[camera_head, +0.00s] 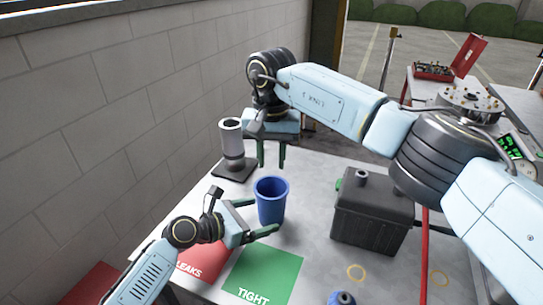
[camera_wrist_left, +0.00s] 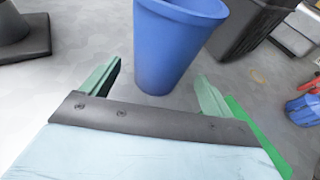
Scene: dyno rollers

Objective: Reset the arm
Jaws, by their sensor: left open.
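My left gripper (camera_head: 266,216) is open and low over the table, with its fingers toward a blue cup (camera_head: 272,200). The cup stands upright on the table. In the left wrist view, the cup (camera_wrist_left: 175,45) shows between and beyond the two open green fingers (camera_wrist_left: 158,72), with a gap on each side. Neither finger visibly grips it. My right gripper (camera_head: 271,160) hangs above and behind the cup, fingers pointing down and apart, with nothing seen between them.
A grey cylinder on a dark base (camera_head: 232,145) stands behind left. A black box (camera_head: 370,220) stands right of the cup. A red LEAKS mat (camera_head: 203,262) and green TIGHT mat (camera_head: 266,275) lie in front. A blue object (camera_head: 341,298) is at the bottom edge. A brick wall (camera_head: 120,110) borders the left.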

